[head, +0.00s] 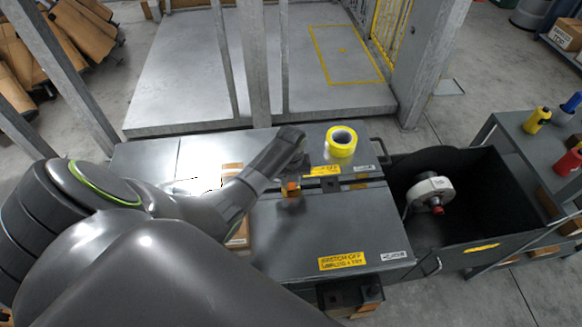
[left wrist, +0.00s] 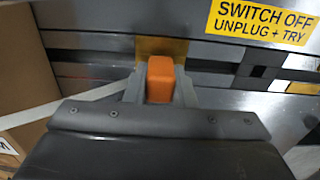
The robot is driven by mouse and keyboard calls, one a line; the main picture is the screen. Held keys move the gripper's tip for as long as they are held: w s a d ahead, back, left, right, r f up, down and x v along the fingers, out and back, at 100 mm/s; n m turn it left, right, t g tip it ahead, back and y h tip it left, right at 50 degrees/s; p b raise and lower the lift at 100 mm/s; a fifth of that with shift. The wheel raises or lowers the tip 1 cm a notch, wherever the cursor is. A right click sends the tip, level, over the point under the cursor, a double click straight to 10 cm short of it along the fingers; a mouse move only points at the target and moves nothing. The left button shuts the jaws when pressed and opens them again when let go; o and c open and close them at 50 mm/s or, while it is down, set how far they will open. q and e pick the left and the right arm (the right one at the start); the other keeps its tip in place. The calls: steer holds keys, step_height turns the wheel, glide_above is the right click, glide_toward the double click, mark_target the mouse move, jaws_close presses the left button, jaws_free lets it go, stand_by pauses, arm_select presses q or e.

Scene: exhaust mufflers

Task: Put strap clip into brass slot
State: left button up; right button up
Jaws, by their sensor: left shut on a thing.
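My left gripper (left wrist: 160,88) is shut on a small orange block, which I take to be the strap clip (left wrist: 160,78). In the left wrist view its two grey fingers sit on either side of the clip. A brass plate (left wrist: 178,47), which I take to be the brass slot, shows just behind and above the clip, and the clip covers its lower middle. I cannot tell whether they touch. In the head view the orange clip (head: 291,187) shows at the tip of my left gripper (head: 291,194), over the bench groove. My right gripper is not in view.
A yellow tape roll (head: 341,142) stands on the grey bench (head: 320,225) behind the groove. A cardboard box (left wrist: 25,65) lies left of my gripper. A dark open bin (head: 470,230) with a white round part (head: 431,190) is at the right.

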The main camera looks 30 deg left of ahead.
arm_select(q)
steer(key=shift+f+b, duration=0.3)
steer(key=shift+f, duration=0.1)
steer(key=o, duration=1)
step_height(320, 180, up, 17)
steer(key=shift+r, duration=0.2)
steer(key=shift+f, duration=0.1)
stand_by(0.4)
